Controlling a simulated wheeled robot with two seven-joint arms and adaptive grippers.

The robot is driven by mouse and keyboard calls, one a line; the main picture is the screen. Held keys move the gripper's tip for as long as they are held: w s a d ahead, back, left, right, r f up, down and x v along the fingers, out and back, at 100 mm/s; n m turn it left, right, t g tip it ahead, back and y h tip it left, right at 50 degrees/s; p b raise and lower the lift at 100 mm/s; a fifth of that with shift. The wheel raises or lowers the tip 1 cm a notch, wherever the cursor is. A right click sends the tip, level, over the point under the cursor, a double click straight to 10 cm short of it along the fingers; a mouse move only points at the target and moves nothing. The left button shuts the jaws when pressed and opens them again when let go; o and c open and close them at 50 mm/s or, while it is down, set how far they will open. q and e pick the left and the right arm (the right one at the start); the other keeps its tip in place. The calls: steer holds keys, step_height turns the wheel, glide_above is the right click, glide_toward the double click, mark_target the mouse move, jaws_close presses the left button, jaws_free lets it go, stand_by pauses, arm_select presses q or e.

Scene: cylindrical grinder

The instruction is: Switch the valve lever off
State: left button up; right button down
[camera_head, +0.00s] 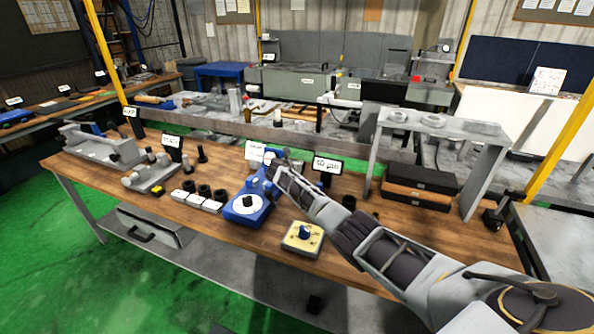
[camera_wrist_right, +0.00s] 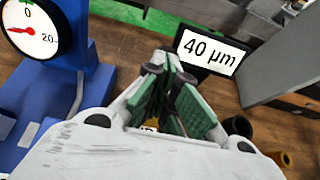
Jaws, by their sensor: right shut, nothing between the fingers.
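I cannot clearly make out a valve lever. In the wrist view, the right gripper's green-padded fingers (camera_wrist_right: 171,66) are closed together and empty. The stand's dial gauge (camera_wrist_right: 30,30) is at upper left there. Whether the gripper touches the stand is unclear. My left gripper is out of view.
A "40 µm" sign (camera_wrist_right: 210,52) stands just beyond the fingers. A grey shelf (camera_head: 440,125) with dark cases (camera_head: 422,180) below stands right. Bare wood (camera_head: 215,235) shows along the front.

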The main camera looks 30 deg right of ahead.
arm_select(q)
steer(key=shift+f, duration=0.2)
arm_select(e)
steer(key=shift+w+d, duration=0.3)
steer(key=shift+d, duration=0.05)
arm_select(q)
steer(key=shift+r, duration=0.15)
